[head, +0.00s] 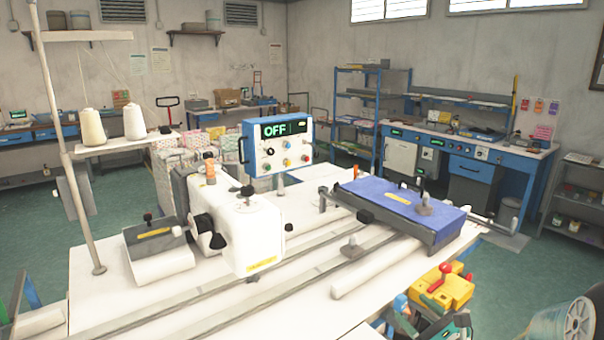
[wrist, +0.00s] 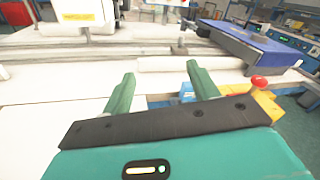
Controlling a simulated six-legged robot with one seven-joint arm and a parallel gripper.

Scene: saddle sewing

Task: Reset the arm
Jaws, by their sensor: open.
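My gripper (wrist: 162,88) is open in the wrist view, its two green fingers apart with nothing between them. It is over the front edge of the white sewing table (head: 300,305). In the head view, part of my teal arm shows at the bottom right, next to a yellow part with a red knob (head: 444,270). The white sewing machine (head: 245,230) stands on the table at the left. A blue flat-topped carriage (head: 385,205) sits on rails at the right. The control box (head: 277,147) behind them has a display reading OFF.
Two thread cones (head: 134,122) stand on a small shelf at the left. A large spool (head: 565,322) is at the bottom right. A blue workbench (head: 480,165) and shelving stand along the back. Green floor (head: 520,265) is open right of the table.

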